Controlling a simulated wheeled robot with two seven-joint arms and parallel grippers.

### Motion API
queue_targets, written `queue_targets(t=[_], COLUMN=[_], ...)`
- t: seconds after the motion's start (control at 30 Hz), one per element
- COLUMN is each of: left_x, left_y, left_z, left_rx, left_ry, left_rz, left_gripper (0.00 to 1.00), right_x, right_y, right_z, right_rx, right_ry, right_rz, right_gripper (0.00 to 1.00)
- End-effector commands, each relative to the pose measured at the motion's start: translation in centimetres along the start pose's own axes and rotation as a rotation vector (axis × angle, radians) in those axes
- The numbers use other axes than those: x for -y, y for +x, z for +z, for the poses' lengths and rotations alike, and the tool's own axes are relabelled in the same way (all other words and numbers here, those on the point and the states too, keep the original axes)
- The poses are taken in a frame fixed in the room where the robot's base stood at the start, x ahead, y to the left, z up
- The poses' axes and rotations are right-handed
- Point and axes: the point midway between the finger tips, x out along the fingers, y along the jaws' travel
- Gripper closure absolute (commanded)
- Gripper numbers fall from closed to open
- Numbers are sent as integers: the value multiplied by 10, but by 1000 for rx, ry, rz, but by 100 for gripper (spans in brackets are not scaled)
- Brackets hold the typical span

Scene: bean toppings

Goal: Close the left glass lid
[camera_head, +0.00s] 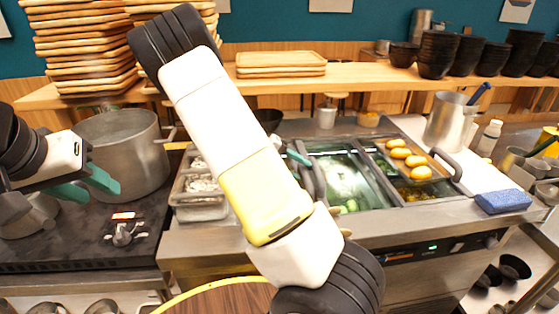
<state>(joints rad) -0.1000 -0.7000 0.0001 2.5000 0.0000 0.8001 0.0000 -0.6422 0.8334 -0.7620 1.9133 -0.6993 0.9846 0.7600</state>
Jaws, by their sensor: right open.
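The counter unit has two sunken wells. A glass lid (345,178) shows at the left well, with green food seen below it; I cannot tell how far it is open. A dark curved handle (319,180) stands at its left side. My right arm crosses the middle of the view and hides the area left of the lid. A teal finger of my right gripper (298,157) shows just behind that arm, close to the handle; the rest is hidden, and contact is unclear. My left gripper (104,190) has its teal fingers apart and empty, in front of the large pot.
A large steel pot (124,150) stands on the stove at left. Clear containers (200,205) sit left of the wells. Yellow items (407,156) lie at the right well, beside another dark handle (447,164). A blue sponge (503,201) lies on the right front edge.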

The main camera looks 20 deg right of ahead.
Motion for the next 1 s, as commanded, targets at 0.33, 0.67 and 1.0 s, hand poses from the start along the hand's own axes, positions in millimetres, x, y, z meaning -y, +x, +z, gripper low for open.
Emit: queue_targets(t=[0.33, 0.67, 1.0], left_x=[0, 0, 0], left_y=[0, 0, 0], left_z=[0, 0, 0], left_rx=[0, 0, 0], left_ry=[0, 0, 0], left_rz=[0, 0, 0], left_gripper=[60, 60, 60], right_x=[0, 0, 0], right_y=[0, 0, 0], right_z=[0, 0, 0], right_rx=[0, 0, 0], right_ry=[0, 0, 0], right_rz=[0, 0, 0], right_gripper=[90, 100, 100])
